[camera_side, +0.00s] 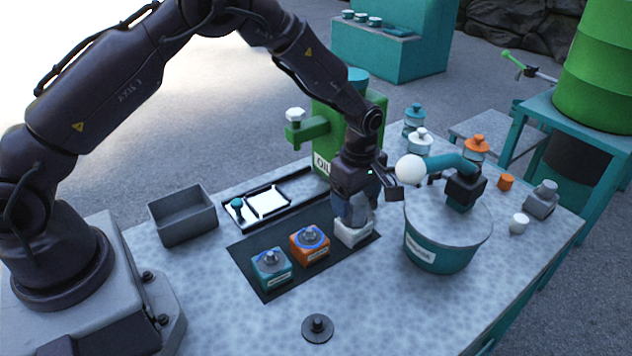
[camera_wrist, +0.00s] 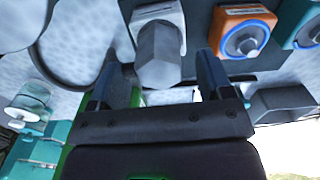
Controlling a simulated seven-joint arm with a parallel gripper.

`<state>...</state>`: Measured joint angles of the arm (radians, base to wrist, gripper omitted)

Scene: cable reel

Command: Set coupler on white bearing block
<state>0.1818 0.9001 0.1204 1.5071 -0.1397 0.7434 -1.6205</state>
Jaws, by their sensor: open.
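The white bearing block (camera_side: 352,236) stands at the right end of the dark mat, and it shows at the top of the wrist view (camera_wrist: 158,13). A grey hexagonal piece, which looks like the coupler (camera_wrist: 158,58), is upright at the block and covers its middle. Whether it is fully seated cannot be told. My gripper (camera_side: 355,212) is directly above the white block, pointing down. In the wrist view its open fingers (camera_wrist: 160,75) are on either side of the coupler, with gaps visible. In the side view the fingers mostly hide the coupler.
Orange (camera_side: 309,245) and teal (camera_side: 271,268) bearing blocks stand left of the white one. A teal drum (camera_side: 437,250) with an arm-like fitting is close on the right. A green oil can (camera_side: 345,125) stands behind. A grey bin (camera_side: 182,216) and a dark flanged disc (camera_side: 317,328) are farther off.

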